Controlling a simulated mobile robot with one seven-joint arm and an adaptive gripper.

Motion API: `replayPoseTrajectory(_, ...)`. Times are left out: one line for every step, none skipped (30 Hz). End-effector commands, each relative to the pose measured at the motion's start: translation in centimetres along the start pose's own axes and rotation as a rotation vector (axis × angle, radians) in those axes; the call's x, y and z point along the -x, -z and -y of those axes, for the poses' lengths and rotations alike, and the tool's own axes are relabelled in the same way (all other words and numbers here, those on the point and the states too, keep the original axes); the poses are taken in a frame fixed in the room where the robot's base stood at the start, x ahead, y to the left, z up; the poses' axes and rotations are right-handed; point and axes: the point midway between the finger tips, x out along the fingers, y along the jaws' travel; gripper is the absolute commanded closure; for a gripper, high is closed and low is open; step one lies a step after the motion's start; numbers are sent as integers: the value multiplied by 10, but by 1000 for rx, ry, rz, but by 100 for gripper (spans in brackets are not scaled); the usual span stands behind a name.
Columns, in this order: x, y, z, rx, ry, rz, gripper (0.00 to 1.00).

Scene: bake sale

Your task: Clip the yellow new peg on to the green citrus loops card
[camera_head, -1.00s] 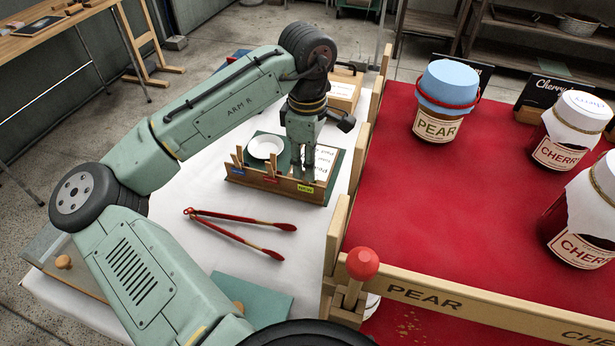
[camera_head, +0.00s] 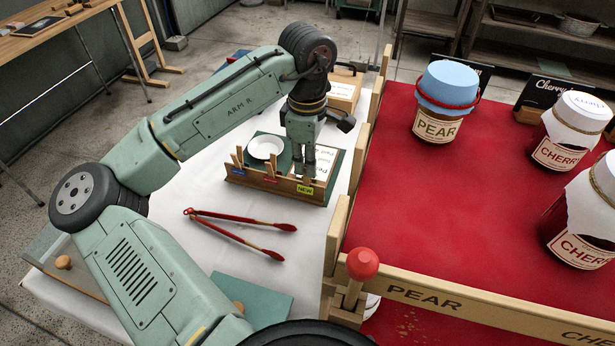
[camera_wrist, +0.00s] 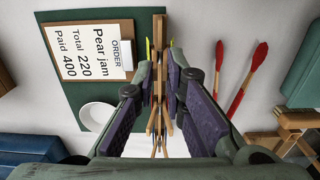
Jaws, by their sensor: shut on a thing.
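My gripper (camera_head: 304,176) points down at the right end of a wooden peg rack (camera_head: 262,182), above its yellow NEW label (camera_head: 305,189). In the wrist view my gripper (camera_wrist: 159,82) is shut on a wooden peg, the yellow new peg (camera_wrist: 158,112), with yellow edges showing beside the rack. The fingers hide part of the peg. A green piece (camera_wrist: 302,75) at the right of the wrist view may be this card.
Red tongs (camera_head: 240,228) lie between rack and green card. Behind the rack are a white dish (camera_head: 265,147) and an order clipboard (camera_wrist: 90,50) on a green board. Other pegs stand to the left. A wooden-framed red jar stand (camera_head: 430,240) borders the right.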

Motion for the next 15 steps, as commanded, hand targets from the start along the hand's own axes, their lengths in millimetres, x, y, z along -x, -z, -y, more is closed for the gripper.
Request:
replayPoseTrajectory(2, 0, 0, 0, 0, 0, 100)
replayPoseTrajectory(4, 0, 0, 0, 0, 0, 100)
replayPoseTrajectory(6, 0, 0, 0, 0, 0, 100)
replayPoseTrajectory(8, 0, 0, 0, 0, 0, 100)
replayPoseTrajectory(10, 0, 0, 0, 0, 0, 100)
replayPoseTrajectory(12, 0, 0, 0, 0, 0, 100)
replayPoseTrajectory(14, 0, 0, 0, 0, 0, 100)
replayPoseTrajectory(16, 0, 0, 0, 0, 0, 100)
replayPoseTrajectory(18, 0, 0, 0, 0, 0, 100)
replayPoseTrajectory(20, 0, 0, 0, 0, 0, 100)
replayPoseTrajectory(22, 0, 0, 0, 0, 0, 100)
replayPoseTrajectory(24, 0, 0, 0, 0, 0, 100)
replayPoseTrajectory(26, 0, 0, 0, 0, 0, 100)
replayPoseTrajectory(28, 0, 0, 0, 0, 0, 100)
replayPoseTrajectory(31, 0, 0, 0, 0, 0, 100)
